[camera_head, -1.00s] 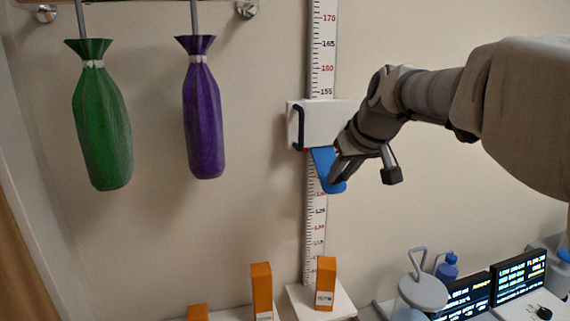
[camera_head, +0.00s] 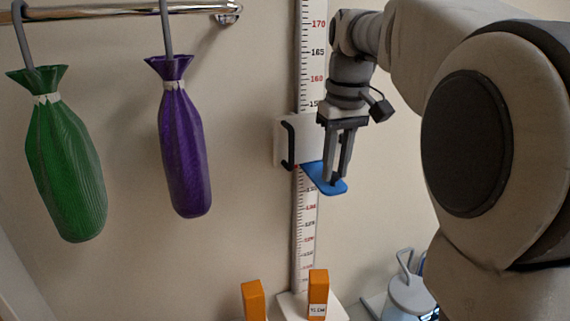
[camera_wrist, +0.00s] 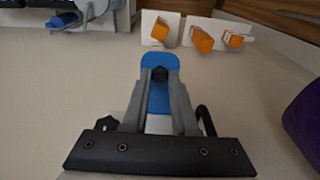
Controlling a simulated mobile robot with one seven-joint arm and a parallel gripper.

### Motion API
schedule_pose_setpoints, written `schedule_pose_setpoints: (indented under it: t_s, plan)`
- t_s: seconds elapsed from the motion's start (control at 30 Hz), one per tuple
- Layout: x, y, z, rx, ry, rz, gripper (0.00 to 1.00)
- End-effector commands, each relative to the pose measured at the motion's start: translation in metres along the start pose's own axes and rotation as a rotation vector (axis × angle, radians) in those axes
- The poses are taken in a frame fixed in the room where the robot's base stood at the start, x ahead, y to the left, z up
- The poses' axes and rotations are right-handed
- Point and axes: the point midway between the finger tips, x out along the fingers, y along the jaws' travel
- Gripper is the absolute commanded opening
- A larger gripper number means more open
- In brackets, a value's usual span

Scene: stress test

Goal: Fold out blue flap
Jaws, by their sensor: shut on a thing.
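The blue flap (camera_head: 317,176) sticks out from the bottom of a white block (camera_head: 284,143) on a wall-mounted height ruler (camera_head: 313,60). The flap looks roughly level. My gripper (camera_head: 334,182) points down over the flap, with its fingertips at the flap's outer part. The wrist view shows the flap (camera_wrist: 160,59) running between and beyond my closed-in fingers (camera_wrist: 160,76). My fingers are shut on it, though the exact contact is partly hidden.
A green bag (camera_head: 65,165) and a purple bag (camera_head: 182,140) hang from a metal rail (camera_head: 110,16) at the left. Orange boxes (camera_head: 318,292) stand on white shelves below. A grey-lidded container (camera_head: 408,292) stands at the lower right. The wall between bags and block is clear.

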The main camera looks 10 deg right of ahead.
Motion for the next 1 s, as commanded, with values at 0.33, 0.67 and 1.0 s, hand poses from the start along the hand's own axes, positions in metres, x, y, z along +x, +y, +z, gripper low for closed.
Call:
schedule_pose_setpoints:
  t_s: [0.33,0.67,1.0]
  plan:
    - [-0.0090,0.0002,-0.0054,0.000,-0.105,0.001,0.00]
    - [-0.0105,0.0000,-0.0059,0.000,-0.119,0.000,0.00]
    - [-0.0107,0.0000,-0.0059,0.000,-0.117,0.001,0.56]
